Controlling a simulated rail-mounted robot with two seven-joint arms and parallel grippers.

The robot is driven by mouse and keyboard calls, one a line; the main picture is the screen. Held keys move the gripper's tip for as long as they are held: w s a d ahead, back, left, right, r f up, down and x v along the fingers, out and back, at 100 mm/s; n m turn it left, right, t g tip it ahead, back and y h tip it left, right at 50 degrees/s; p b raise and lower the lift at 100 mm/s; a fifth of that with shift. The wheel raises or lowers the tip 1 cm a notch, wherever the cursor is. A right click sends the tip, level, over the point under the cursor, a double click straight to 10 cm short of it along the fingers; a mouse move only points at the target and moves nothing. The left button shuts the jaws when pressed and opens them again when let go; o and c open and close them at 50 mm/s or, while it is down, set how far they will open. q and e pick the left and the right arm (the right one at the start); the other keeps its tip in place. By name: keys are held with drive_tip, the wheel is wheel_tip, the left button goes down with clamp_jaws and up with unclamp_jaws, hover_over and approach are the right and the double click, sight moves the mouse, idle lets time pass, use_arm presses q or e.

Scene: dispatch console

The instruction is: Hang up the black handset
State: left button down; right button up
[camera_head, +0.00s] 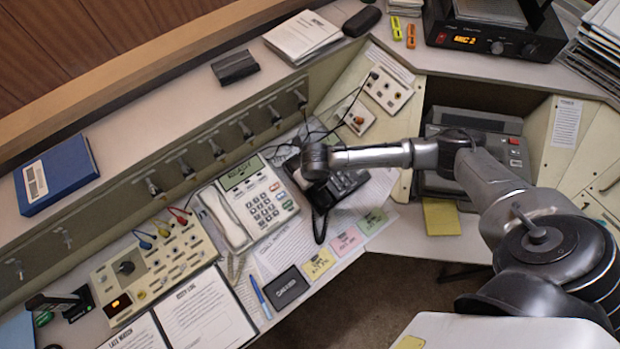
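The black desk phone (347,184) sits on the desk right of the white phone, its keypad partly showing. My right arm comes in from the right and its dark end, the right gripper (316,166), is over the left part of the black phone. The gripper's fingers point away from view and I cannot tell whether they are open. The black handset is mostly hidden under the gripper. A dark curved piece (319,226) at the phone's front left may be its end or its cord; I cannot tell which. My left gripper is not in view.
The white phone (250,205) with its own white handset stands close on the left. Coloured note cards (348,240) lie in front of the black phone. A control box (155,265) is at lower left. A grey machine (475,150) stands at right. The sloped jack panel runs behind.

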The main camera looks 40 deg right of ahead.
drive_tip(key=o, duration=0.3)
drive_tip(key=shift+a, duration=0.1)
drive_tip(key=shift+o, duration=0.2)
drive_tip(key=shift+f, duration=0.15)
drive_tip(key=shift+c, duration=0.2)
drive_tip(key=shift+d, duration=0.2)
